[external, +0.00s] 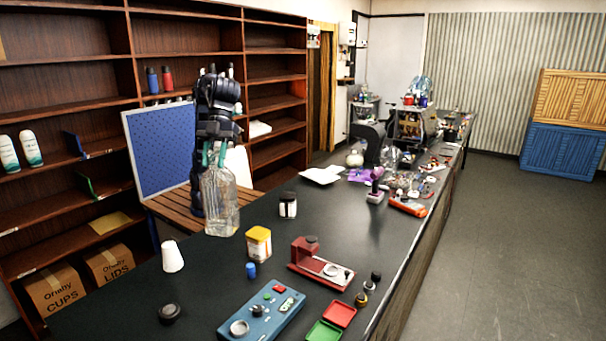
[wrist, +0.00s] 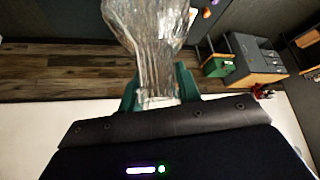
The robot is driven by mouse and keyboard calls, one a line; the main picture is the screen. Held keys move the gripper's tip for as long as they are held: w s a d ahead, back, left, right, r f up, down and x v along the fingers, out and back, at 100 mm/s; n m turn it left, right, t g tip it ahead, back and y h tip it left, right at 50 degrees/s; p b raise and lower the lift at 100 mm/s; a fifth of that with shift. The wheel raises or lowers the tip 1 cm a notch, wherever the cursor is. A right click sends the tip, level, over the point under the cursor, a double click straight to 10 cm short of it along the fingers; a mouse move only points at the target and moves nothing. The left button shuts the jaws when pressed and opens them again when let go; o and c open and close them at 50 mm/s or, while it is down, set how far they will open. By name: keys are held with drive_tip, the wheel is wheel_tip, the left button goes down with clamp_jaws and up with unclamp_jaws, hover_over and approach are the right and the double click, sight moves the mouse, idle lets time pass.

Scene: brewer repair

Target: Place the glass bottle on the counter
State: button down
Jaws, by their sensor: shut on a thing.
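The clear glass bottle (external: 221,205) hangs upright in the external view, at the left edge of the dark counter (external: 265,218). My gripper (external: 214,158) is above it, with its green fingers shut on the bottle's neck. In the wrist view, the glass bottle (wrist: 150,28) extends away from my gripper (wrist: 159,88), its neck between the two fingers. I cannot tell whether the bottle's base touches the counter or is just above it.
Near the bottle stand a dark-lidded jar (external: 288,205), a yellow container (external: 258,243) and a white cup (external: 172,257). A red device (external: 318,266) and a blue device (external: 262,314) lie nearer the front. Bare counter lies between the bottle and jar.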

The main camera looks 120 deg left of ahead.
drive_tip(key=w+a+n+t+y, duration=0.15)
drive_tip(key=w+a, duration=0.45)
drive_tip(key=a, duration=1.1)
drive_tip(key=w+a+n+t, duration=0.1)
drive_tip(key=w+a+n, duration=0.35)
drive_tip(key=a, duration=1.35)
drive_tip(key=w+a+n+t+y, duration=0.1)
drive_tip(key=w+a, duration=0.7)
drive_tip(key=a, duration=0.9)
drive_tip(key=s+a+n+y, duration=0.1)
drive_tip(key=s+a+n, duration=0.15)
drive_tip(key=a, duration=1.15)
drive_tip(key=s+a+n+y, duration=0.1)
drive_tip(key=s+a, duration=0.2)
drive_tip(key=a, duration=1.1)
drive_tip(key=s+a+n+y, duration=0.1)
drive_tip(key=s+a, duration=0.3)
drive_tip(key=a, duration=0.4)
drive_tip(key=s+a+f+n, duration=0.1)
drive_tip(key=s+a, duration=0.3)
drive_tip(key=a, duration=0.4)
drive_tip(key=s+a+n+y, duration=0.1)
drive_tip(key=s+a, duration=0.4)
drive_tip(key=a, duration=0.3)
wheel_tip(320, 180, down, 25)
drive_tip(key=shift+w, duration=0.3)
drive_tip(key=shift+m+t+h, duration=0.25)
